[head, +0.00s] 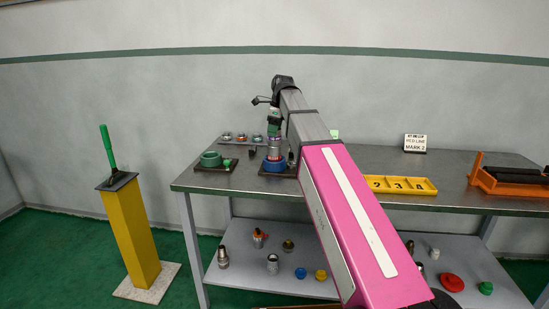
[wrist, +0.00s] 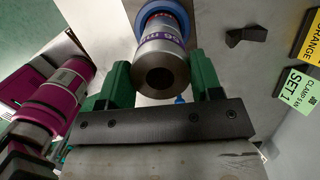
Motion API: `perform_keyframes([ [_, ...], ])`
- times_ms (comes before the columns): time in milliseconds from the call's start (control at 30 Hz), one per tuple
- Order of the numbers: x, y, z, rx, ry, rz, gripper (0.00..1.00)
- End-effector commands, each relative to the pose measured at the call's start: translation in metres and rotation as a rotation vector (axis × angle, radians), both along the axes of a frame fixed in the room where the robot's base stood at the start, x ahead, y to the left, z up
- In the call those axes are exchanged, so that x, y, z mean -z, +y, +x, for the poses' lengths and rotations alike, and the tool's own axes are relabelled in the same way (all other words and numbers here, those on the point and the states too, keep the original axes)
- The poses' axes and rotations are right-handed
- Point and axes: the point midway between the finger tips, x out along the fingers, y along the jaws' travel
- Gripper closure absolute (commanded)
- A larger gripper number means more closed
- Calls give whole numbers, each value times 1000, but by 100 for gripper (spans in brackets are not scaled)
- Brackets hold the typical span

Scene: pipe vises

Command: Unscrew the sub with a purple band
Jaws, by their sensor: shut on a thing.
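The sub (wrist: 155,50) is a silver cylinder with an open end and a lettered purple band around it. It stands in a blue ring vise (wrist: 172,10) on the bench. My gripper (wrist: 159,80) has its green fingers on both sides of the sub and is shut on it. In the head view the sub (head: 274,147) stands upright in the blue vise (head: 274,165), with my gripper (head: 274,130) over its top. My arm hides part of the bench to the right of it.
A green ring vise (head: 211,159) stands to the left on the bench (head: 250,183). Several small rings lie behind it. A yellow numbered tray (head: 400,186) and an orange cradle (head: 508,182) are to the right. A yellow post (head: 132,230) stands left of the bench. Loose parts lie on the lower shelf.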

Motion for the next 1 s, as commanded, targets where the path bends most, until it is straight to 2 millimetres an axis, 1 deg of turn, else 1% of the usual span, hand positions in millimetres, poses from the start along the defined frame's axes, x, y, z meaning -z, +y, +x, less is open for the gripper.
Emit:
perform_keyframes([
  [200, 0, 0, 1, -239, 0, 1, 69],
  [300, 0, 0, 0, -305, 0, 0, 69],
  [667, 0, 0, 0, -334, 0, 0, 69],
  [733, 0, 0, 0, -365, 0, 0, 69],
  [1000, -1, 0, 1, -665, -1, 0, 69],
])
